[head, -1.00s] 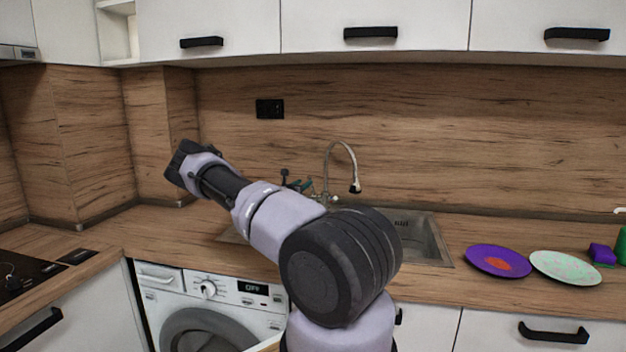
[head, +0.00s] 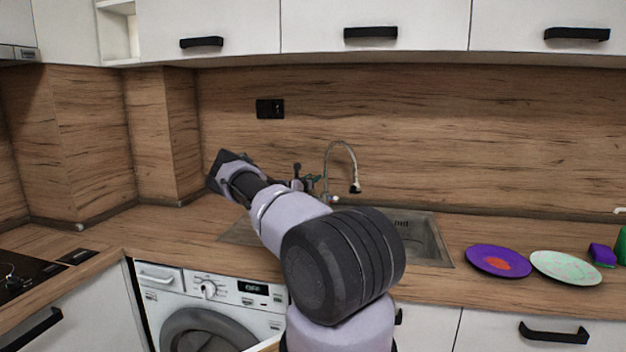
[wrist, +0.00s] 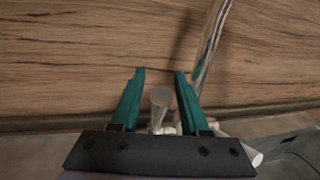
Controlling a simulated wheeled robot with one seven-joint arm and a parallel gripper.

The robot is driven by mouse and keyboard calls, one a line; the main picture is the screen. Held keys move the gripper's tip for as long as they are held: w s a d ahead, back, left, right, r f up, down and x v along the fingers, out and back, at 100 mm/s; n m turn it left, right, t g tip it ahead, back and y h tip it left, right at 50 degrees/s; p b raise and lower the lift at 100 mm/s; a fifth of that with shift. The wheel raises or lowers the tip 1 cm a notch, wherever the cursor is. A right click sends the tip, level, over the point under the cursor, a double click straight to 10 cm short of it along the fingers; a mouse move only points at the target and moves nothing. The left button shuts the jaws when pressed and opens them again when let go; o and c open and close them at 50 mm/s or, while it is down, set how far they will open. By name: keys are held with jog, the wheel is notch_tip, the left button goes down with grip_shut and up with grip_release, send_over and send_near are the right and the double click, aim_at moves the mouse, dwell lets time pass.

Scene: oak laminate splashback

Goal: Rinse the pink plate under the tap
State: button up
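No plainly pink plate shows. A purple plate (head: 486,254) with an orange-red patch and a pale mint plate (head: 566,262) with faint pinkish specks lie on the counter right of the sink. The tap (head: 342,148) has a tall curved chrome spout over the sink (head: 428,236); I see no water running. My gripper (head: 314,183) is at the tap's left side, partly hidden by my wrist. In the wrist view my gripper (wrist: 160,74) has its teal fingers apart and empty, with a grey cylindrical tap handle (wrist: 160,100) showing between them; contact cannot be told.
A purple sponge-like block (head: 602,255) and a green item (head: 622,246) stand at the right edge. The wooden splashback (head: 450,130) rises close behind the tap. My arm hides much of the sink. Counter left of the sink is clear.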

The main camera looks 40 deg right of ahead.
grip_shut()
dwell(1.2)
